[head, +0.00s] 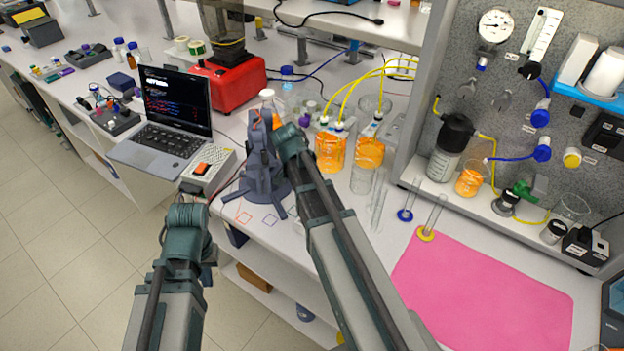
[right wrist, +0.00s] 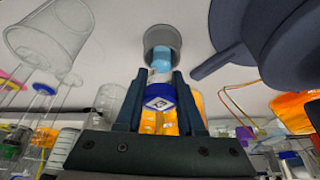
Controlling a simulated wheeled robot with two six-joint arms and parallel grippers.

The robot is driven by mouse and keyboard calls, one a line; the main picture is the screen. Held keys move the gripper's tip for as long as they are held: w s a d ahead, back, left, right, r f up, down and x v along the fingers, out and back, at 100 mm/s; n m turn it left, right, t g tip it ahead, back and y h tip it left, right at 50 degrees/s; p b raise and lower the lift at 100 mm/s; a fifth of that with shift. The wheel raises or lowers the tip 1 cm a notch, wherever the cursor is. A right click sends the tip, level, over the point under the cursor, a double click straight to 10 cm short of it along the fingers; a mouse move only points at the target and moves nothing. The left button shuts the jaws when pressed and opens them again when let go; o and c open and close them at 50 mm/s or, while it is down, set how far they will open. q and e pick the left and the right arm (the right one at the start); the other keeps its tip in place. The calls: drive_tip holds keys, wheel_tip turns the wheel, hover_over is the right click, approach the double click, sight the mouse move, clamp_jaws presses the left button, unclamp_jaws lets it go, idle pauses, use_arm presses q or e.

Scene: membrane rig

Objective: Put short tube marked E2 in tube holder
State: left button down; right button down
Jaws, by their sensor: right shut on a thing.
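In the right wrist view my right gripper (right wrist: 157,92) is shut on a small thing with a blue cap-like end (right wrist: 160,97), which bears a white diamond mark. I cannot read a label on it. A clear part shows past the blue end, towards a grey round cup-like thing (right wrist: 162,38) with light blue inside. I cannot tell whether they touch. In the head view my right arm reaches a dark blue stand (head: 262,186) with spread feet, and its fingers are not clear there. My left gripper (head: 209,262) hangs low at the bench's front edge; its jaws are unclear.
Clear tubes with a blue ring (head: 405,215) and a yellow ring (head: 426,234) stand by the pink mat (head: 490,295). Orange-filled bottles (head: 331,152) with yellow hoses stand behind my right arm. A laptop (head: 172,120) and red device (head: 228,85) are at left.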

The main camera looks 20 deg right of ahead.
use_arm(q)
drive_tip(key=shift+f, duration=0.15)
use_arm(e)
drive_tip(key=shift+c, duration=2.2)
unclamp_jaws()
drive_tip(key=shift+s+a+f, duration=0.15)
